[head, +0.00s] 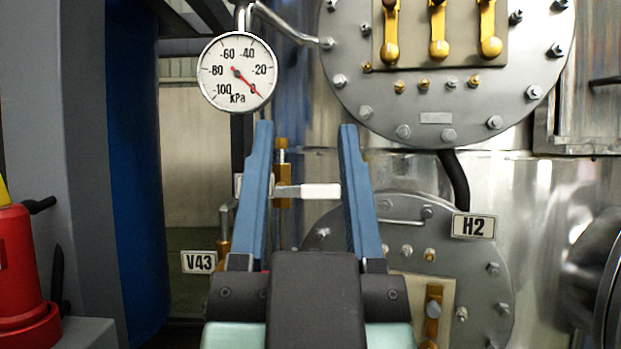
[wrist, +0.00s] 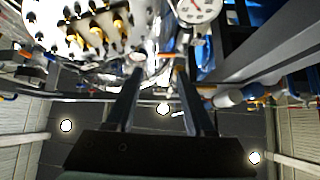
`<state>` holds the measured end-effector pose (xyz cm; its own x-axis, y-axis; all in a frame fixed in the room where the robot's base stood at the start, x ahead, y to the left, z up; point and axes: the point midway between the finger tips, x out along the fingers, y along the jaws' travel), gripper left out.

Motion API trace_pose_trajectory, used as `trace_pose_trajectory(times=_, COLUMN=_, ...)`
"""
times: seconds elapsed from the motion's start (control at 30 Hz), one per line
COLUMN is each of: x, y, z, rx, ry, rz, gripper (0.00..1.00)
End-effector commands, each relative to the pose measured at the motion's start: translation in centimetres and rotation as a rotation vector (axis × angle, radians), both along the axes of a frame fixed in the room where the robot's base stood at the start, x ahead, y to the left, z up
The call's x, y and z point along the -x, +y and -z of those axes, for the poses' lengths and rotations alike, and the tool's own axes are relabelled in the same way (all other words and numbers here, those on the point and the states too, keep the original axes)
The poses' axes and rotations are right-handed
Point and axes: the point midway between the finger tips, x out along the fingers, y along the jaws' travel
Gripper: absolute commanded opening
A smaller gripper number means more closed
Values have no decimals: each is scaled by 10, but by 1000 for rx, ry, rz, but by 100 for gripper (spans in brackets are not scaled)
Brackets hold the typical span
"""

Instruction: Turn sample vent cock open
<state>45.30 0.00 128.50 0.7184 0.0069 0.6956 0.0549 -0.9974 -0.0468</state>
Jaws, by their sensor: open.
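A small brass cock (head: 283,174) with a pale lever handle (head: 318,191) shows between the blue fingers of my gripper (head: 306,128) in the head view. The lever lies level and points right, its white end near the right finger. I cannot tell whether it touches that finger. A second brass fitting (head: 224,245) with a grey handle is partly hidden behind the left finger, beside the V43 plate (head: 198,262). No label names the sample vent cock. In the wrist view my gripper (wrist: 159,72) is open with nothing clearly between its fingers.
A round gauge (head: 238,72) hangs at upper left, its red needle near 0 kPa. A bolted flange (head: 437,118) with yellow levers is at upper right. An H2 plate (head: 474,226) marks the lower flange. A blue column (head: 135,170) and a red object (head: 22,270) stand left.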

Motion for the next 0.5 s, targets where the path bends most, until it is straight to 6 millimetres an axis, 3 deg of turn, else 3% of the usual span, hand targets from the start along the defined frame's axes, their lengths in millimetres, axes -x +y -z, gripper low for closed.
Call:
trace_pose_trajectory(times=0.03, x=-8, y=0, z=-14, rx=-26, ry=30, rz=-29, gripper=52)
trace_pose_trajectory(times=0.13, x=-26, y=-1, z=-18, rx=-105, ry=97, rz=-105, gripper=52)
trace_pose_trajectory(times=0.5, x=-68, y=-6, z=-6, rx=-481, ry=339, rz=-355, gripper=52)
